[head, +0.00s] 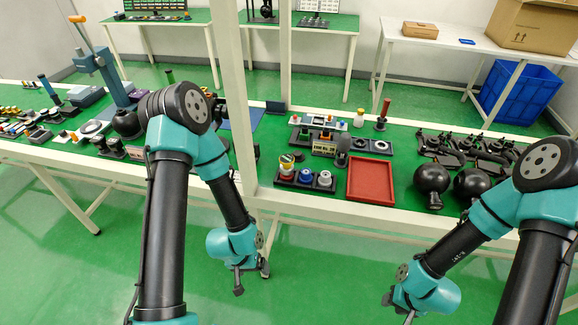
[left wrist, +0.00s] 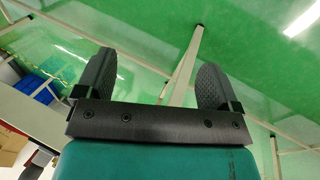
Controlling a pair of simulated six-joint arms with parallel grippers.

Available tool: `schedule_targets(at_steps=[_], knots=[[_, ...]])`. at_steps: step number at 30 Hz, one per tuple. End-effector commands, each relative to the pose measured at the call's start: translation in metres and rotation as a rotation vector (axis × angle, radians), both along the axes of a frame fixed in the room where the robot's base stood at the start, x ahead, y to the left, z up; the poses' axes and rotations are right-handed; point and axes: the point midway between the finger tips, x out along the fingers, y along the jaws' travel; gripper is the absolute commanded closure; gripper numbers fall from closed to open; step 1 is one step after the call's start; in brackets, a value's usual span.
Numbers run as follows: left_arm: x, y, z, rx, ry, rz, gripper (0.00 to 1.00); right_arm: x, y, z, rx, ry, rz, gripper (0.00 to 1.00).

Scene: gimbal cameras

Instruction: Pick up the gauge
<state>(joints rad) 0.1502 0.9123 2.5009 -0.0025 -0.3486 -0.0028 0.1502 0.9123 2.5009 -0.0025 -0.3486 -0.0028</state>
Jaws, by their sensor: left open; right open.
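I cannot tell for certain which item is the gauge. A small round piece with a coloured face (head: 287,159) stands at the left end of a dark holder on the table, and it may be the gauge. My left gripper (head: 252,283) hangs low in front of the table, below its front edge, open and empty. My right gripper (head: 398,306) is also low in front of the table, at the right, open and touching nothing visible.
A red tray (head: 371,180) lies near the front edge, right of the dark holder (head: 305,180) with blue and white pieces. Two black spheres (head: 432,178) stand further right. A white post (head: 236,90) rises at the table's front edge. Small parts crowd the left side.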

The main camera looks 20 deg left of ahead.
Motion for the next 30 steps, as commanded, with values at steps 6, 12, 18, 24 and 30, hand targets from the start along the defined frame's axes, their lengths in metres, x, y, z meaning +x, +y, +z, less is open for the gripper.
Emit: schedule_targets(at_steps=[6, 12, 18, 24, 30], knots=[[0.000, 0.000, 0.000, 0.000, 0.000, 0.000, 0.12, 0.000, 0.000, 0.000, 0.000, 0.000, 0.000, 0.57], [0.000, 0.000, 0.000, 0.000, 0.000, 0.000, 0.12, 0.000, 0.000, 0.000, 0.000, 0.000, 0.000, 0.57], [0.000, 0.000, 0.000, 0.000, 0.000, 0.000, 0.12, 0.000, 0.000, 0.000, 0.000, 0.000, 0.000, 0.57], [0.024, -0.008, 0.008, 0.004, -0.012, -0.035, 0.12, 0.000, 0.000, 0.000, 0.000, 0.000, 0.000, 0.57], [0.093, -0.040, 0.046, 0.001, -0.035, -0.145, 0.12, 0.000, 0.000, 0.000, 0.000, 0.000, 0.000, 0.57]])
